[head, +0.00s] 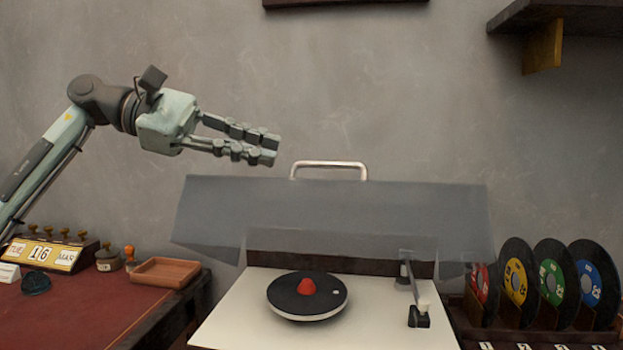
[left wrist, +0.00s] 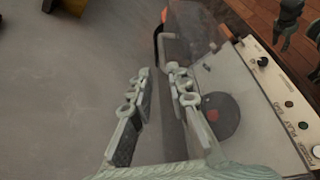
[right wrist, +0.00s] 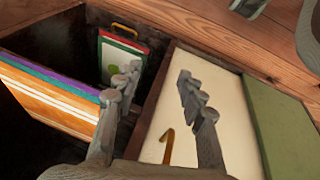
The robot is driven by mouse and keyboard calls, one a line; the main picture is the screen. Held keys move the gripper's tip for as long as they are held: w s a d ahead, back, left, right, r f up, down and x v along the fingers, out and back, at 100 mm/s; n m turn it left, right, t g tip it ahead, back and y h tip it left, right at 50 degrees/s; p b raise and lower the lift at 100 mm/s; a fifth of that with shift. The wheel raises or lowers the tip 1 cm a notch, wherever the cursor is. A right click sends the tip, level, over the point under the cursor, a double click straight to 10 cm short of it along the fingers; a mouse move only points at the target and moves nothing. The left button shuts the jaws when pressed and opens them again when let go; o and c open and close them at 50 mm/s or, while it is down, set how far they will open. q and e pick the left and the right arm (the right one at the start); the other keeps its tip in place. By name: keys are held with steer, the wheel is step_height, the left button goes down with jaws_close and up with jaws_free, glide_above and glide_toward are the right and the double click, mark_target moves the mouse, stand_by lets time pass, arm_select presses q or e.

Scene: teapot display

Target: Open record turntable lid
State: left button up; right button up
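The record turntable (head: 230,322) stands in the middle of the head view, with a black platter (head: 285,305) bearing a red centre. Its translucent grey lid (head: 330,208) is raised and tilted up, with a metal handle (head: 330,164) on its upper edge. My left gripper (head: 272,148) is above the lid's upper edge, left of the handle and apart from it. In the left wrist view its fingers (left wrist: 157,70) are parted with nothing between them. The handle also shows there (left wrist: 190,38).
Colourful records (head: 551,281) stand in a rack right of the turntable. A red-topped desk (head: 75,312) at left holds a calendar (head: 42,254) and a wooden tray (head: 166,272). A wall shelf (head: 560,15) is at upper right.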

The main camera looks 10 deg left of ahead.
mark_target(313, 164)
arm_select(q)
steer(key=shift+s+d+m, duration=0.2)
steer(key=shift+s+m, duration=0.2)
steer(key=shift+m, duration=0.1)
steer(key=shift+d, duration=0.25)
steer(key=p+x, duration=0.1)
steer(key=x, duration=0.6)
steer(key=shift+w, duration=0.1)
steer(key=shift+d, duration=0.15)
arm_select(e)
steer(key=shift+w+f, duration=0.15)
steer(key=shift+f, duration=0.55)
arm_select(q)
jaws_close()
steer(key=shift+w, duration=0.1)
arm_select(e)
steer(key=shift+r, duration=0.1)
